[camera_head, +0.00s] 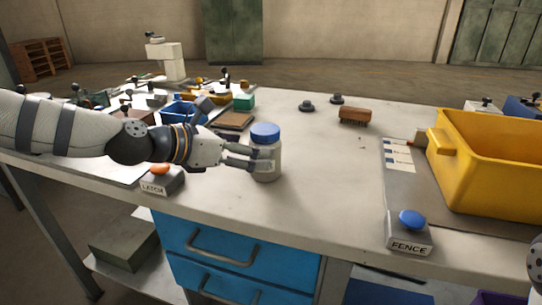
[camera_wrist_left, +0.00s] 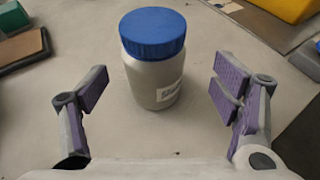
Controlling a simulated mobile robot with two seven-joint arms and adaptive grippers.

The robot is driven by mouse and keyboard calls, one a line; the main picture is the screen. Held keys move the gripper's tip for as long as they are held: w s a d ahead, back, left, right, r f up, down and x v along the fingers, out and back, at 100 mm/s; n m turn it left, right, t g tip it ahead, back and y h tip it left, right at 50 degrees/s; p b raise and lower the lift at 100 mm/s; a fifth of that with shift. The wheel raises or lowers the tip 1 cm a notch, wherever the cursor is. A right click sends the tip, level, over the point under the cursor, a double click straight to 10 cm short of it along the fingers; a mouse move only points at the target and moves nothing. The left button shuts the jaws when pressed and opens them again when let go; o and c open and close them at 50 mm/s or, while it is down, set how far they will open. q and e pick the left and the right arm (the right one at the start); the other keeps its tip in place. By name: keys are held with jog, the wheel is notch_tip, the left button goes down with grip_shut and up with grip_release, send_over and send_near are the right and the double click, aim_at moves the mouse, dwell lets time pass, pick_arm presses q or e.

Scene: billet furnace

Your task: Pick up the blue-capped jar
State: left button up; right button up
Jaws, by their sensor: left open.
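The blue-capped jar (camera_head: 265,152) stands upright on the workbench, with a pale grey body and a white label. My left gripper (camera_head: 248,158) is open and comes at the jar from the left, low beside its body. In the left wrist view the jar (camera_wrist_left: 156,62) stands ahead of the open fingers (camera_wrist_left: 160,92), roughly midway between their purple pads. Clear gaps show on both sides in that view, and neither pad appears to touch the jar.
A brush (camera_head: 355,115) and dark round knobs (camera_head: 306,106) lie behind the jar. A yellow bin (camera_head: 490,165) and a FENCE button (camera_head: 411,222) stand right. A LATCH button (camera_head: 162,178) sits below my left arm.

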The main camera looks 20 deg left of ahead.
pick_arm(q)
jog(key=x, duration=0.2)
jog(key=b+x, duration=0.1)
jog(key=x, duration=0.2)
jog(key=shift+w+a+f, duration=0.2)
jog(key=shift+w+f, duration=0.15)
jog(key=shift+f, duration=0.1)
jog(key=shift+w+d, duration=0.15)
jog(key=shift+w, duration=0.1)
jog(key=shift+r, duration=0.2)
jog(key=c, duration=1.3)
jog(key=shift+c, duration=0.4)
pick_arm(e)
jog(key=shift+s+f+g, duration=0.4)
jog(key=shift+s+f, duration=0.35)
jog(key=shift+f, duration=0.2)
pick_arm(q)
jog(key=shift+r, duration=0.15)
